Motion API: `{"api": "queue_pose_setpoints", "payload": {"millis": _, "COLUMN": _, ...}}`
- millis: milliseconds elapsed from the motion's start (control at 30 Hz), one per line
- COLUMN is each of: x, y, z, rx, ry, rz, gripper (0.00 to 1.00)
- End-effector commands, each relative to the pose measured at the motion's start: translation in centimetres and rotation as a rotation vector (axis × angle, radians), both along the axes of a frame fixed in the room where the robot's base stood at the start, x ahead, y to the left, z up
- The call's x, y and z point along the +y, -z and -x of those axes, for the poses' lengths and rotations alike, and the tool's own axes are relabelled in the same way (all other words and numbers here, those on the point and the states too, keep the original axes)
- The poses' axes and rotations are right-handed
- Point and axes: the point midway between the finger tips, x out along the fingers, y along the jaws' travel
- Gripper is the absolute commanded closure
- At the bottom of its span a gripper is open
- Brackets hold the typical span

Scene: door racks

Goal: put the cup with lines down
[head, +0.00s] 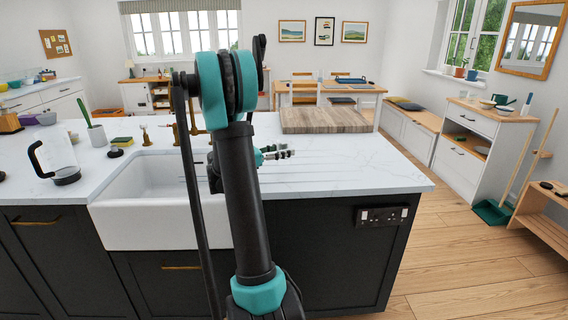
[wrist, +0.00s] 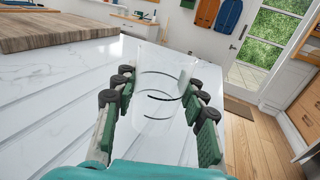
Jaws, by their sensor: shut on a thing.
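A clear cup with dark curved lines (wrist: 160,88) shows between the fingers of my gripper (wrist: 158,96) in the wrist view. The gripper is shut on it, with the green and black finger pads on both sides. The cup looks upright and is over the white marble worktop (wrist: 60,105); I cannot tell whether its base touches the surface. In the head view my gripper (head: 278,153) is over the worktop right of the sink, partly hidden behind my arm. The cup cannot be made out there.
A wooden board (head: 325,120) lies on the worktop behind the gripper. The white sink (head: 150,222) is to the left, with a glass jug (head: 58,157) beyond it. The worktop to the right is clear up to its edge.

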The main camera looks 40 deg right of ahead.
Motion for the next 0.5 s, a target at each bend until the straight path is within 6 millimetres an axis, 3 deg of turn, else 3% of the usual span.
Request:
{"api": "queue_pose_setpoints", "payload": {"millis": 267, "x": 0.0, "y": 1.9, "z": 0.0, "rx": 0.000, "ry": 0.000, "rz": 0.000, "gripper": 0.89}}
{"api": "queue_pose_setpoints", "payload": {"millis": 500, "x": 0.0, "y": 4.7, "z": 0.0, "rx": 0.000, "ry": 0.000, "rz": 0.000, "gripper": 0.89}}
